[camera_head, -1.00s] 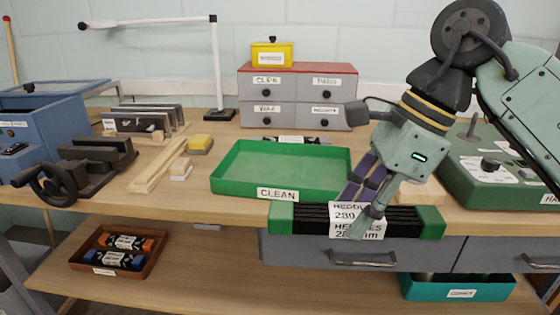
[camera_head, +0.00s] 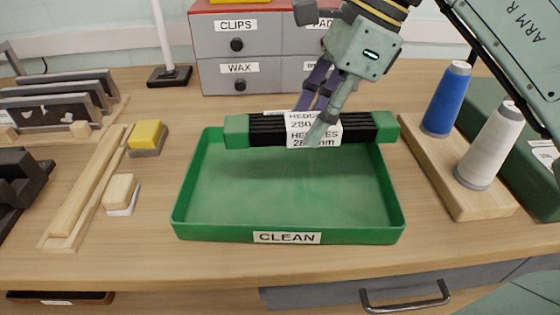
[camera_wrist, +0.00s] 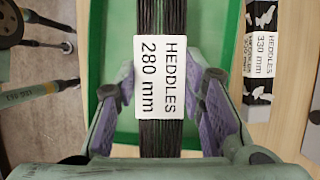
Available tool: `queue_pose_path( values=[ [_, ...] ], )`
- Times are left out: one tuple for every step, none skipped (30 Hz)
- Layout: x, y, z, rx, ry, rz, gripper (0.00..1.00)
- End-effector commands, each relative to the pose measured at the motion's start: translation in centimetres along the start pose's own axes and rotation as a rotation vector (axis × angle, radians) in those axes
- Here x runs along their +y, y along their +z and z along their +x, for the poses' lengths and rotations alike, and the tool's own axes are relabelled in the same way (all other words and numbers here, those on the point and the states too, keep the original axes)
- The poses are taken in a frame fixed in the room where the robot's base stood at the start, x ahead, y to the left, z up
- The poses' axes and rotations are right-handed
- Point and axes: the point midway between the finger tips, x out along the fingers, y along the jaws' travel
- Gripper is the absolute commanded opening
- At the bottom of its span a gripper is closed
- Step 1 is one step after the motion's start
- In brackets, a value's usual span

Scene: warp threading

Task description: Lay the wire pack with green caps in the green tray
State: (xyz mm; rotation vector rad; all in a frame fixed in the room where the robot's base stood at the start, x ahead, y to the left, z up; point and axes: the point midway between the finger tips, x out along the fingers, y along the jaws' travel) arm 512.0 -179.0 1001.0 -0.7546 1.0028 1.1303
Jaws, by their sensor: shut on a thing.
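The wire pack with green caps (camera_head: 268,131) is a long black bundle with a white label reading HEDDLES 280 mm. My gripper (camera_head: 323,112) is shut on its middle, over the label. The pack lies crosswise above the back part of the green tray (camera_head: 188,195), which has a CLEAN label on its front wall. Whether the pack touches the tray's rim is unclear. In the wrist view the pack (camera_wrist: 160,70) runs between my two finger pads, with the green tray (camera_wrist: 230,60) below it. The tray floor that shows is empty.
A wooden board with a blue spool (camera_head: 446,98) and a white spool (camera_head: 489,147) stands right of the tray. Grey drawers (camera_head: 235,70) stand behind. A yellow-topped block (camera_head: 146,136) and wooden strips lie left. A HEDDLES 330 mm pack (camera_wrist: 262,55) shows in the wrist view.

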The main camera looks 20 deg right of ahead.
Motion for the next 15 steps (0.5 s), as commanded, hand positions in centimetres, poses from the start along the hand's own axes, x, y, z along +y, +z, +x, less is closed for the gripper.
queue_pose_path(
  values=[
    [0.0, -0.2, 0.5, -0.001, 0.000, 0.001, 0.00],
    [0.1, -0.4, 0.9, 0.000, 0.000, 0.001, 0.00],
    [0.1, -0.7, 1.5, 0.000, 0.001, 0.002, 0.00],
    [0.1, -1.0, 2.1, 0.001, 0.001, 0.002, 0.00],
    [0.1, -1.2, 2.6, 0.000, 0.001, 0.002, 0.00],
    [0.1, -1.5, 3.3, 0.000, 0.002, 0.003, 0.00],
    [0.1, -1.6, 3.8, -0.001, 0.001, 0.003, 0.00],
    [0.1, -1.8, 4.2, -0.001, 0.001, 0.001, 0.00],
    [0.1, -2.0, 4.7, 0.000, 0.001, 0.000, 0.00],
    [0.0, -2.1, 5.0, 0.000, 0.000, 0.001, 0.00],
    [0.0, -2.2, 5.2, 0.000, -0.001, 0.001, 0.00],
    [0.0, -2.3, 5.5, 0.000, 0.000, 0.000, 0.00],
    [0.0, -2.4, 5.6, 0.001, 0.000, 0.001, 0.00],
    [0.0, -2.5, 5.8, 0.000, 0.000, 0.001, 0.00],
    [0.0, -2.6, 6.1, -0.001, 0.000, 0.002, 0.00]
  ],
)
